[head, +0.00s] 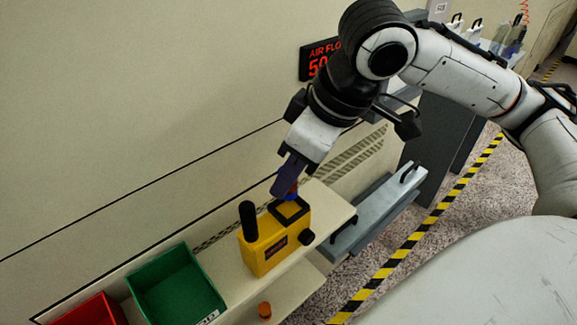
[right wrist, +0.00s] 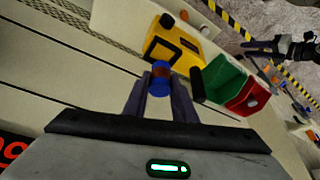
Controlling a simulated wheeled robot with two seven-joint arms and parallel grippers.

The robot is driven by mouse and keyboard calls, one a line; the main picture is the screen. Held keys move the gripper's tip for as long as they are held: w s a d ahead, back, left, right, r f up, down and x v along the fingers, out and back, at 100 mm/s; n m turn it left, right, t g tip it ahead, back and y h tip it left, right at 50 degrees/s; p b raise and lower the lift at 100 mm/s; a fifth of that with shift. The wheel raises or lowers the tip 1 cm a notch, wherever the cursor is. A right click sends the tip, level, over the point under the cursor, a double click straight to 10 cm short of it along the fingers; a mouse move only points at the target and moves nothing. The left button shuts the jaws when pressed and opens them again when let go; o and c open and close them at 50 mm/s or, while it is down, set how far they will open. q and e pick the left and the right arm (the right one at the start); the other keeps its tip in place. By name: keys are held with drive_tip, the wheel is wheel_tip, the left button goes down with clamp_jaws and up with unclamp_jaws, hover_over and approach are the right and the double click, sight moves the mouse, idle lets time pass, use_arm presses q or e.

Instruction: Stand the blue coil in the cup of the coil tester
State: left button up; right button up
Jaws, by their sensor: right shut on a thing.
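The blue coil (right wrist: 159,88), with a copper-brown winding around its middle, is between the two fingers of my right gripper (right wrist: 157,96) in the right wrist view. In the head view my right gripper (head: 288,184) points down and hides most of the coil. The yellow coil tester (head: 264,251) stands on the shelf just below, with a black post, a black square frame on top and a black side knob. The tester also shows in the right wrist view (right wrist: 168,50), apart from the coil. A dark gripper (right wrist: 250,47), seemingly my left, shows small at upper right; its opening is unclear.
A green bin (head: 176,287) and a red bin (head: 93,312) stand left of the tester on the pale shelf (head: 328,204). The wall is close behind. A grey drawer-like unit (head: 375,207) is at right.

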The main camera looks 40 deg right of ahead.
sight(290, 195)
drive_tip(key=shift+f+b, duration=0.65)
drive_tip(key=shift+f, duration=0.2)
drive_tip(key=shift+f+b, duration=0.55)
drive_tip(key=shift+f, duration=0.65)
drive_tip(key=o, duration=1)
drive_tip(key=shift+o, duration=0.8)
drive_tip(key=shift+s+f, duration=0.1)
drive_tip(key=shift+f, duration=0.05)
drive_tip(key=p+v, duration=0.2)
drive_tip(key=v, duration=0.8)
drive_tip(key=shift+r, duration=0.45)
